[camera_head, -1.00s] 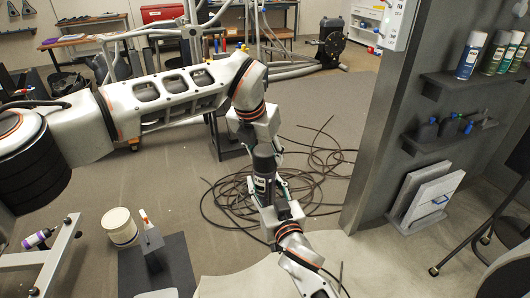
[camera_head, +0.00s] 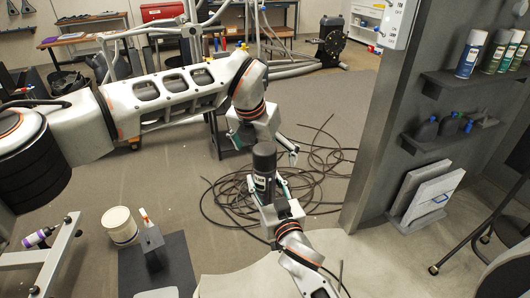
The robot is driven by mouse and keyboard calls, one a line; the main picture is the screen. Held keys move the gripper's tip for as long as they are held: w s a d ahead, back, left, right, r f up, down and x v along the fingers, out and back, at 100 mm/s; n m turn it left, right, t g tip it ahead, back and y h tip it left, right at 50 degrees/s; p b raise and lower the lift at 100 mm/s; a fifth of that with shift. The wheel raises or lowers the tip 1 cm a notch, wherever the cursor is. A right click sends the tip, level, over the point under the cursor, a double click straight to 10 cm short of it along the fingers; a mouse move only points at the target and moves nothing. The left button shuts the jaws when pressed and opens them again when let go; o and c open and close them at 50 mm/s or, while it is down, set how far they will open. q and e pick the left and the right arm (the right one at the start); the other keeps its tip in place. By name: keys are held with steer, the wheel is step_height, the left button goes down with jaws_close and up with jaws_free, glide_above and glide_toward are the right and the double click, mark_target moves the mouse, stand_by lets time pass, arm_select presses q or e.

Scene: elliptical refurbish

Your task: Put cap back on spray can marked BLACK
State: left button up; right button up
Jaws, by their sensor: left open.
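The spray can (camera_head: 263,181) stands upright in my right gripper (camera_head: 266,191), whose fingers close around its body. It is dark, with a small pale label too small to read. A black cap (camera_head: 264,149) is on its top; I cannot tell whether it is fully seated. My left gripper (camera_head: 268,147) is open just above and behind the can, with its fingers spread to either side of the cap. It holds nothing that I can see.
A grey shelf (camera_head: 470,80) at right bears several spray cans, with small bottles on a lower shelf (camera_head: 450,134). A dark cable coil (camera_head: 240,200) lies on the floor behind the grippers. A white tub (camera_head: 121,228) stands at lower left.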

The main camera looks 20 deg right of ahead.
arm_select(q)
steer(key=shift+r, duration=0.15)
steer(key=shift+v, duration=3.45)
steer(key=shift+s, duration=0.1)
